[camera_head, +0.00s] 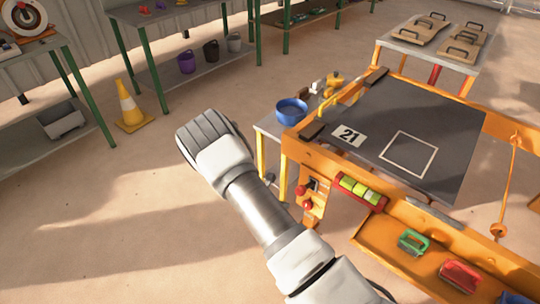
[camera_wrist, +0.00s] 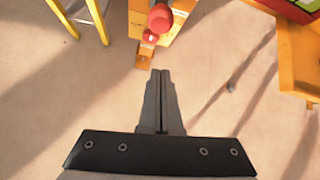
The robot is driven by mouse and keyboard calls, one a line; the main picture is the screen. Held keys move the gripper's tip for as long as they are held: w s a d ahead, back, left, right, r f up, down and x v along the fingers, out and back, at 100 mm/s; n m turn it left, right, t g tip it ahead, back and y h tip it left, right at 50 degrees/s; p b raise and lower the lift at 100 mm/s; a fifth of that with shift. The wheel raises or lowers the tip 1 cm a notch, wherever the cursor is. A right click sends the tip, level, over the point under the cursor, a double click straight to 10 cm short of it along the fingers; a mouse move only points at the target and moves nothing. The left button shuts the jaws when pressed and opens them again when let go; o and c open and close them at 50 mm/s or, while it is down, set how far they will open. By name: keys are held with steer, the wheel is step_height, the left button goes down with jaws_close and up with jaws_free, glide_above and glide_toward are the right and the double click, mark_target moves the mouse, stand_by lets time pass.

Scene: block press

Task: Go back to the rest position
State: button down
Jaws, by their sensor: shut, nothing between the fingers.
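My gripper (camera_wrist: 160,72) shows in the wrist view with its two dark fingers pressed together and nothing between them. It points down over bare sandy floor, just short of the base of the orange press frame. In the head view my arm reaches up and left from the bottom edge, beside the orange press table (camera_head: 318,158). The gripper's fingers are hidden there behind my white wrist.
A red knob (camera_wrist: 160,18) on the press frame is near my fingertips in the wrist view. A blue bowl (camera_head: 291,112) stands on a small side table. A yellow cone (camera_head: 130,106) stands on the floor farther left. Open floor lies left of my arm.

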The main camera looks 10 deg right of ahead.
steer(key=s+d+r+m+g+y+p, duration=0.15)
steer(key=r+m, duration=0.65)
steer(key=r, duration=1)
steer(key=s+d+r+m+p, duration=0.25)
steer(key=r+m, duration=0.55)
steer(key=r, duration=1)
steer(key=s+a+r+m+y+p, duration=0.2)
steer(key=s+r+m, duration=0.1)
steer(key=s+r, duration=0.4)
steer(key=s+a+r+m+t+y+p, duration=0.1)
steer(key=s+a+r+m, duration=0.1)
steer(key=s+r+m, duration=0.2)
steer(key=s+a+r+m+t+y+p, duration=0.1)
steer(key=s+r+m, duration=0.3)
steer(key=s+r, duration=0.5)
steer(key=s+a+y+p, duration=0.1)
steer(key=s, duration=0.2)
steer(key=shift+s+a+r+y+p, duration=0.2)
steer(key=shift+a+r+y+p, duration=0.1)
steer(key=shift+r+y, duration=0.1)
